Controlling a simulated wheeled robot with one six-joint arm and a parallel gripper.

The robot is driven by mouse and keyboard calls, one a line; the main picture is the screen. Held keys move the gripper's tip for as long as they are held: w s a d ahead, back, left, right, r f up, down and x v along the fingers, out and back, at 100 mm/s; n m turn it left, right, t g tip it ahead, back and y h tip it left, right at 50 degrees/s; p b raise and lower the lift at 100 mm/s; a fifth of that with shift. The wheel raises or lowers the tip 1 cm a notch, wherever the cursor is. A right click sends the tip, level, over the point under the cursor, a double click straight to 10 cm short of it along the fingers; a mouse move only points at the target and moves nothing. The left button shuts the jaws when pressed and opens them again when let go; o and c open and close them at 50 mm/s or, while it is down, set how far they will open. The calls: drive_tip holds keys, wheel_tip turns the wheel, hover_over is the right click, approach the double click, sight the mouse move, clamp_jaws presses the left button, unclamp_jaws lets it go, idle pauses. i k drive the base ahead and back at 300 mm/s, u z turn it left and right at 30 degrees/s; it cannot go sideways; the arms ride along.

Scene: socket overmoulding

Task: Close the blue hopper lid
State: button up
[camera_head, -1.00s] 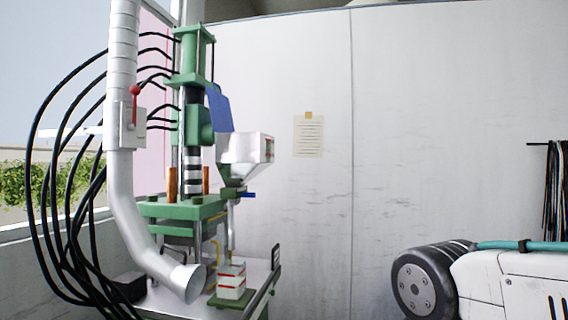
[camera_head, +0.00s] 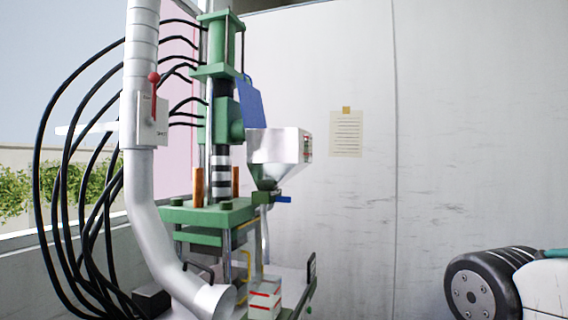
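The blue hopper lid (camera_head: 250,106) stands tilted up and open at the left edge of the hopper. The hopper (camera_head: 281,148) is a pale metal funnel on the right side of the green moulding machine (camera_head: 219,58). A small blue piece (camera_head: 283,199) sits under the hopper's narrow end. The gripper's fingers do not show. A white and grey arm part with a dark round joint at the lower right seems to be mine.
A thick silver duct (camera_head: 146,205) with a red-handled lever (camera_head: 154,88) stands left of the machine, with several black hoses. A red-and-white box (camera_head: 265,301) is below the hopper. The wall right of the hopper is bare except for a paper note (camera_head: 345,133).

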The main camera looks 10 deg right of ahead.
sight(251, 105)
drive_tip(key=z, duration=0.45)
drive_tip(key=k, duration=0.55)
drive_tip(key=z, duration=0.7)
drive_tip(key=i, duration=0.8)
drive_tip(key=u, duration=0.35)
drive_tip(key=i, duration=1.35)
drive_tip(key=u, duration=1.55)
drive_tip(key=i, duration=0.95)
drive_tip(key=u, duration=1)
